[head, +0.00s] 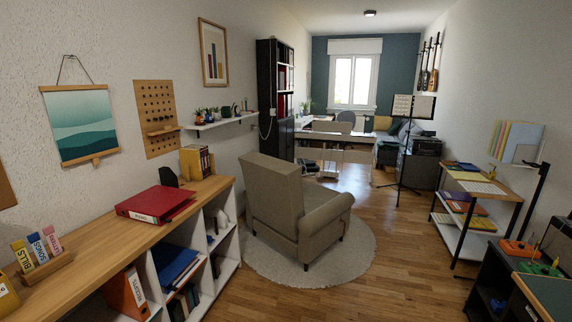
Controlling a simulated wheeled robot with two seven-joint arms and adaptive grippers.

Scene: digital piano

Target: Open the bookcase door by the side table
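A tall black bookcase (265,85) stands against the left wall toward the back, beyond the armchair. Its upper shelves are open and hold red binders and other items. Its lower front (286,138) looks closed and dark; the door edges and any handle are too small to make out. The armchair hides part of the bookcase's base. I cannot clearly pick out a side table beside it; small dark items (308,165) show just right of the armchair's back. Neither of my grippers is in view.
A beige armchair (275,192) on a round rug (358,250) stands between me and the bookcase. A low wooden-topped shelf unit (110,236) lines the left. A music stand (402,145), a rack (468,205) and a dark desk stand right. Wooden floor (410,235) is clear between.

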